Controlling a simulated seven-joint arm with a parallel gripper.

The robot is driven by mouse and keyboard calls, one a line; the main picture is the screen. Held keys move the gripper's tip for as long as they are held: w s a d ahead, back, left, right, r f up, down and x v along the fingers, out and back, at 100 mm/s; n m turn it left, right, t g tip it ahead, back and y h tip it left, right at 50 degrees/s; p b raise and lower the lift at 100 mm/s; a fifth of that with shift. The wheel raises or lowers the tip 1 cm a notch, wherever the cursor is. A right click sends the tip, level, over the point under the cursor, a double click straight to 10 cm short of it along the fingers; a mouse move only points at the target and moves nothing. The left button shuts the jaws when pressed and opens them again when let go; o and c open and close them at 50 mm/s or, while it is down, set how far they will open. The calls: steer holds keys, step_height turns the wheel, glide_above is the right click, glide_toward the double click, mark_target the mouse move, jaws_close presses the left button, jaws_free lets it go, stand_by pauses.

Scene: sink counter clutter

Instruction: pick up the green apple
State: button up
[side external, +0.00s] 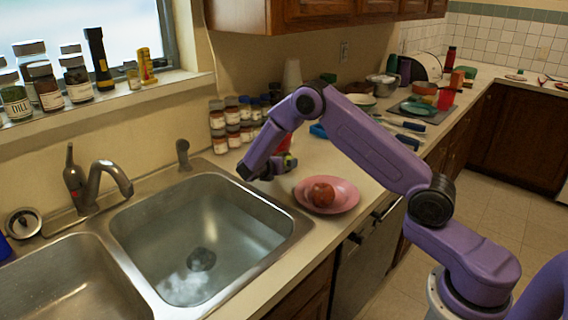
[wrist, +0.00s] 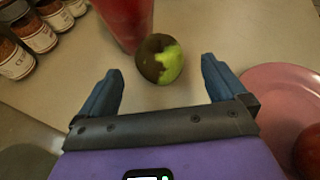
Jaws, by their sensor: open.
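The green apple (wrist: 170,64) sits on the counter in the wrist view, bright green on its right and dark on its left. My gripper (wrist: 160,72) is open, with one blue finger on each side and the apple just ahead, between the lines of the fingertips. Nothing is held. In the side view a small green patch of the apple (side external: 289,160) shows by my gripper (side external: 284,169); the rest is hidden by my arm.
A red container (wrist: 124,18) stands right behind the apple, close to it. A pink plate (side external: 345,197) with a red fruit (side external: 322,194) lies to the right. Spice jars (side external: 232,130) stand at the wall. The sink (side external: 205,250) is in front left.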

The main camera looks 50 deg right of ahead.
steer(key=shift+f+x, duration=0.1)
steer(key=shift+x, duration=1.4)
steer(key=shift+f+x, duration=0.15)
steer(key=shift+x, duration=1.35)
steer(key=shift+a, duration=0.15)
steer(key=c, duration=1.2)
